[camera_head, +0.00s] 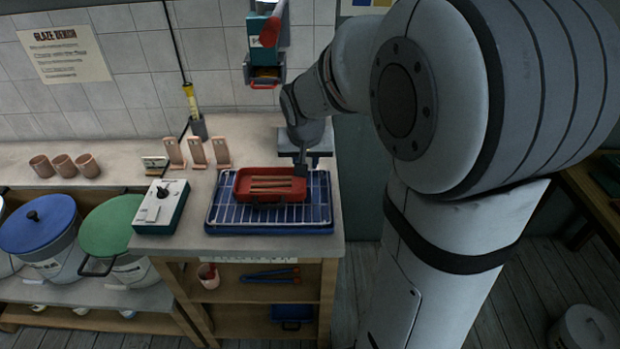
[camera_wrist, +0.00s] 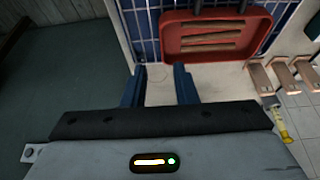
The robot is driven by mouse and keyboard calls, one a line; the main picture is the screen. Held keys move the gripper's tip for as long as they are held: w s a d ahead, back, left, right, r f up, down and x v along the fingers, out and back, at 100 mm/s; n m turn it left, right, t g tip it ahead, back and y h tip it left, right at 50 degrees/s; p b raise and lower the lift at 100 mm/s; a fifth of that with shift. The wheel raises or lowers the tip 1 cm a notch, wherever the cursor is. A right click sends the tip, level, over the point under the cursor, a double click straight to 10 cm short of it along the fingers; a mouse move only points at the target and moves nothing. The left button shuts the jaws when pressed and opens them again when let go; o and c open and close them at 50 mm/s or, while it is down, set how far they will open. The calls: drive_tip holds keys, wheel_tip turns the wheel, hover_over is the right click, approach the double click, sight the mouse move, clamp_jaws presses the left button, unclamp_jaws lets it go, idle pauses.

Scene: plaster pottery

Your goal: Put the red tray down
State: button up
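The red tray (camera_head: 270,186) holds several brown sticks and sits level on a wire rack (camera_head: 226,212) in a blue pan (camera_head: 323,222). In the wrist view the red tray (camera_wrist: 180,52) lies beyond my fingertips, to the upper right, over the rack's wires (camera_wrist: 143,36). My gripper (camera_head: 301,164) is at the tray's back right corner in the head view. In the wrist view my gripper (camera_wrist: 158,72) has its two blue fingers apart, with bare counter between them and nothing held. The exact gap between fingers and tray is unclear.
A control box (camera_head: 160,206) stands left of the rack. Peach-coloured stands (camera_head: 197,152) are behind it, with pink cups (camera_head: 63,166) farther left. A green-lidded bucket (camera_head: 112,225) is left of the counter end. A wall-mounted device (camera_head: 265,50) hangs above. The counter's right edge is close to the rack.

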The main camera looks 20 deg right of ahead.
drive_tip(key=s+a+r+n, duration=0.1)
drive_tip(key=s, duration=0.9)
drive_tip(key=s+a+r+n+g+y, duration=0.1)
drive_tip(key=s+a+n, duration=0.1)
drive_tip(key=s, duration=0.8)
drive_tip(key=shift+s+r+n, duration=0.3)
drive_tip(key=shift+s+r, duration=0.05)
drive_tip(key=shift+a, duration=0.1)
